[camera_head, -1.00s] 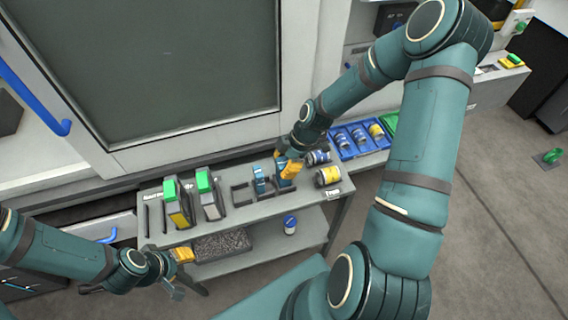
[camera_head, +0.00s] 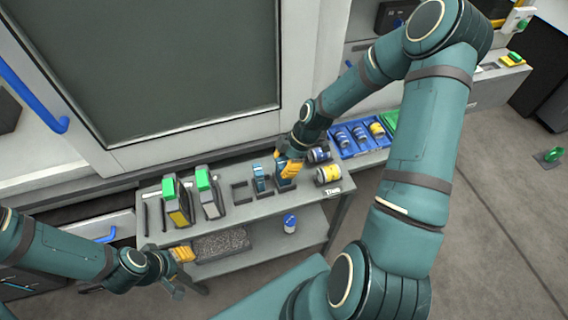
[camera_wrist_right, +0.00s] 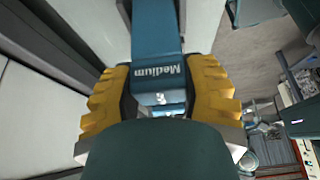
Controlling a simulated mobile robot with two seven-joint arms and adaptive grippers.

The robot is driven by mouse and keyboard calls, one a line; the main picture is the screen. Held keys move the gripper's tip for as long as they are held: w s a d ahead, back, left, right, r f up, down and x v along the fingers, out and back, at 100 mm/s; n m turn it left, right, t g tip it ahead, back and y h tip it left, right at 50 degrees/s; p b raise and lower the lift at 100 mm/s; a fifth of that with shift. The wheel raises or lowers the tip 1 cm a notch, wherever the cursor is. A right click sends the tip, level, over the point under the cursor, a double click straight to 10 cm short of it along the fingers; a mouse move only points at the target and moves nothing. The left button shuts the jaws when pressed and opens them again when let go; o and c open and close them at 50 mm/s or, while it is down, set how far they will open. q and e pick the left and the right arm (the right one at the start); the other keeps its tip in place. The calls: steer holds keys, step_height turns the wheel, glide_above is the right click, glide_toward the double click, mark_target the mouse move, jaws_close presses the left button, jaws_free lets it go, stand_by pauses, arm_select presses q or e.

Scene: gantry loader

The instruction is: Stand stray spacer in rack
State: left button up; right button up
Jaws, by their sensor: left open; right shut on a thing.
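My right gripper (camera_head: 288,166) is shut on a blue spacer (camera_head: 285,183) at the rightmost slot of a dark rack (camera_head: 240,193) on the bench top. The held spacer looks upright, with its lower part at the slot; I cannot tell whether it touches the bottom. In the right wrist view, the yellow fingers (camera_wrist_right: 160,100) grip the blue spacer (camera_wrist_right: 157,35), which is marked "Medium". Another blue spacer (camera_head: 260,178) stands in the middle slot. The left slot looks empty. My left gripper (camera_head: 181,271) is open and empty in front of the bench.
Two green-topped holders (camera_head: 205,195) stand left of the rack. A yellow-banded cylinder (camera_head: 328,174) lies close on its right. A blue tray (camera_head: 352,143) of cylinders is further right. The lower shelf carries a blue-capped jar (camera_head: 290,223) and a dark speckled block (camera_head: 222,243).

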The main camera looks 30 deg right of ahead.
steer(key=shift+f, duration=0.1)
steer(key=o, duration=1.2)
steer(key=v, duration=1.2)
step_height(320, 180, up, 7)
steer(key=p, duration=0.5)
steer(key=shift+p, duration=0.3)
